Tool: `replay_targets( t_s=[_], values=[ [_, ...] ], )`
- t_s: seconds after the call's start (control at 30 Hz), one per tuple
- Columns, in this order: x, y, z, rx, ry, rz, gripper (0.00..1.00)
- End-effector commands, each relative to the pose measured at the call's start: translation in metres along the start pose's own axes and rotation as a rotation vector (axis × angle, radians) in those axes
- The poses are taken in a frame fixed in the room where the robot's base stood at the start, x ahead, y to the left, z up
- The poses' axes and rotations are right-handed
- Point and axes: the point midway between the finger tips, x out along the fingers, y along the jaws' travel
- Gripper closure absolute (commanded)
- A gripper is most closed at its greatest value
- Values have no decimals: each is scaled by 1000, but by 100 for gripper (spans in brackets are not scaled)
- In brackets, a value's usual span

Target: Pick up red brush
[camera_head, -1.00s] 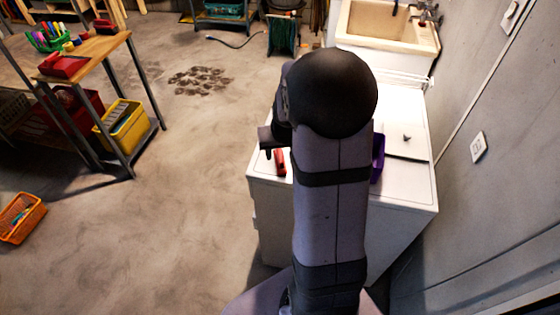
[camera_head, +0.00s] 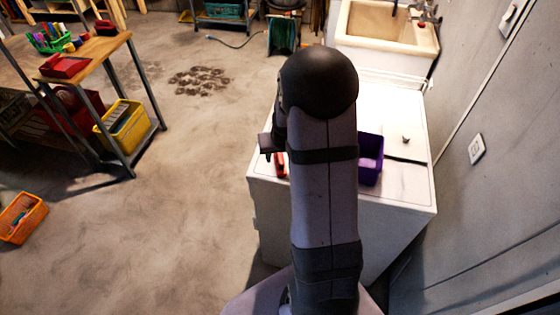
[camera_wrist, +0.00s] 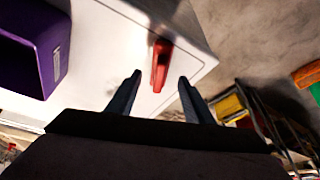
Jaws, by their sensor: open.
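The red brush (camera_wrist: 161,62) lies on the white machine top near its edge. In the wrist view it is ahead of my open gripper (camera_wrist: 160,84), roughly between the lines of the two fingers, and its near end shows in the gap between the tips. I cannot tell the height of the fingers above it. In the head view a part of the red brush (camera_head: 281,166) shows just left of my arm. There my gripper (camera_head: 268,147) is partly hidden behind my arm, close above the brush.
A purple bin (camera_head: 370,160) stands on the white machine (camera_head: 400,182), right of my arm; it also shows at left in the wrist view (camera_wrist: 36,45). A sink (camera_head: 386,25) is behind. A wall is at right. The floor at left is open, with an orange basket (camera_head: 22,217).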

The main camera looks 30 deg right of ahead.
Motion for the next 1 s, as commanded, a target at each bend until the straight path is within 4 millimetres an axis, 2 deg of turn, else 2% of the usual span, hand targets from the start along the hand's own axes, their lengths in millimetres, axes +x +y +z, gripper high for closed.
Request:
replay_targets(
  t_s=[0.33, 0.7, 0.9, 1.0],
  values=[
    [31, 1, -3, 0, -2, 0, 53],
    [36, 1, -3, 0, 0, 0, 53],
    [36, 1, -3, 0, 0, 0, 98],
    [36, 1, -3, 0, 0, 0, 100]
  ],
)
